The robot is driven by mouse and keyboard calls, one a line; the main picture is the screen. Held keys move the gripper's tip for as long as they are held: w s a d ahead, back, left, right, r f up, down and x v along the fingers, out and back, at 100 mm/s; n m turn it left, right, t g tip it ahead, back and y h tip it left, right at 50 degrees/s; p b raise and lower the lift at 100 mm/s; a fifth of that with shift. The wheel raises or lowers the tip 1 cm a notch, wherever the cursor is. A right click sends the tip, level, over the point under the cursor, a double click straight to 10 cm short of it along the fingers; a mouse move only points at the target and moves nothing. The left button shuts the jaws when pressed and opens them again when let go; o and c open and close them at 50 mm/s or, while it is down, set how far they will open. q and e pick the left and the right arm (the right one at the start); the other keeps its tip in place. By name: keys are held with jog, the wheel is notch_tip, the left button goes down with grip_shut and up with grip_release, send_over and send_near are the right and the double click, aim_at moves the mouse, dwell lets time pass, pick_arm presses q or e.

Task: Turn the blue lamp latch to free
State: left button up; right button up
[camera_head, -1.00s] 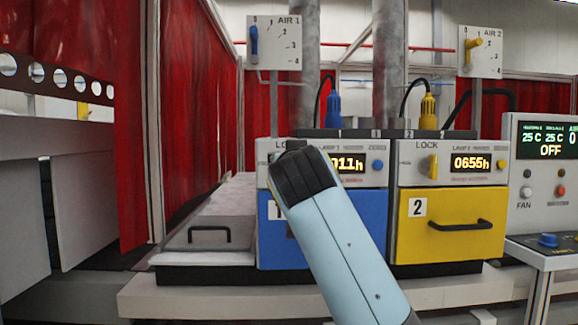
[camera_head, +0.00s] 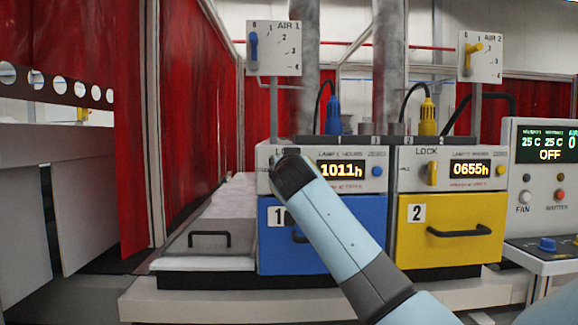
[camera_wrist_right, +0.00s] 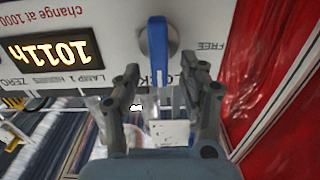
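The blue lamp latch (camera_wrist_right: 157,50) is a flat bar on a round metal knob, in the right wrist view. The bar lies across the LOCK lettering, and FREE is printed to its right in that turned-over picture. My right gripper (camera_wrist_right: 162,75) is open, with one finger on each side of the bar's end. I cannot tell whether either finger touches it. In the head view my right gripper (camera_head: 289,172) is in front of the lamp 1 panel (camera_head: 345,188) and hides the latch. My left gripper is in neither view.
The blue drawer (camera_head: 350,235) is below the lamp 1 panel. To the right are a yellow latch (camera_head: 432,173), upright under LOCK, and a yellow drawer (camera_head: 465,215). A control box (camera_head: 545,200) stands further right. A red curtain (camera_wrist_right: 265,70) is close beside the panel.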

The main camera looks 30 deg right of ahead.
grip_shut()
jog(key=shift+a+n, duration=0.1)
jog(key=shift+n, duration=0.2)
jog(key=shift+w+a+f+n+p, duration=0.3)
jog(key=shift+n+p, duration=0.9)
jog(key=shift+n, duration=1.65)
jog(key=shift+w+a+f+n+p, duration=0.15)
jog(key=shift+a+f+n+p, duration=0.2)
jog(key=shift+n+p, duration=1.75)
jog(key=shift+w+a+f+n+p, duration=0.25)
jog(key=shift+f+n+p, duration=0.1)
jog(key=shift+n, duration=3.3)
